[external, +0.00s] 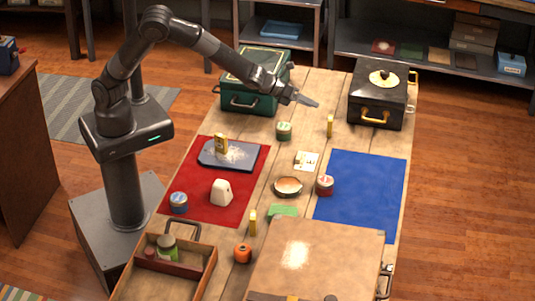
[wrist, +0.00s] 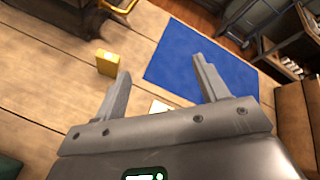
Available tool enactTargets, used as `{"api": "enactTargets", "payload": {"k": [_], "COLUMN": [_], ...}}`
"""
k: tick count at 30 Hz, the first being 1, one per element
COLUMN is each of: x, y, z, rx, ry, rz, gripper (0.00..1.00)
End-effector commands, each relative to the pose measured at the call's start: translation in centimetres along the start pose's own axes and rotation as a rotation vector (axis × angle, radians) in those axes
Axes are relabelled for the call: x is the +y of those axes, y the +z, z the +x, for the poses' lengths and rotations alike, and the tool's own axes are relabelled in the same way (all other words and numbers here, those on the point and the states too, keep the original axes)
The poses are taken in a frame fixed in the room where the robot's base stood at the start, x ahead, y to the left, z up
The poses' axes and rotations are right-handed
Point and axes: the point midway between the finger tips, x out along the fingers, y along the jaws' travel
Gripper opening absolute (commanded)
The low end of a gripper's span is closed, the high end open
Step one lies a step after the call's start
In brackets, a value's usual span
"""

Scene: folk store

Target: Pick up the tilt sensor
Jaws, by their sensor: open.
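No object is clearly recognisable as the tilt sensor. A small upright yellow block (external: 330,125) stands on the bare table between the green box and the black case. It also shows in the wrist view (wrist: 106,64), left of my left fingertip. A white wedge-shaped object (external: 221,193) is on the red mat. My gripper (external: 312,103) is open and empty, above the far part of the table; its spread fingers show in the wrist view (wrist: 160,72).
A green box (external: 248,103) and black case (external: 375,110) stand at the far end. A white card (external: 307,161), several tins and a shallow bowl (external: 288,187) occupy the middle. A wooden case (external: 315,262) and open tray (external: 208,258) are in front.

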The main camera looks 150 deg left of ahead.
Motion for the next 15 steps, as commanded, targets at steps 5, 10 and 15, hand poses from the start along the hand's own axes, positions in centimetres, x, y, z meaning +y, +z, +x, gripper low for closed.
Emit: {"api": "enactTargets", "payload": {"k": [5, 10, 15], "x": [5.1, 8.1, 9.4], "y": [1.2, 1.5, 1.3], "z": [4.8, 7.3, 8.3], "rx": [-0.045, -0.060, -0.063], "ry": [-0.014, -0.035, -0.045], "rz": [0.334, 0.563, 0.658], "gripper": [0.67, 0.67, 0.67]}}
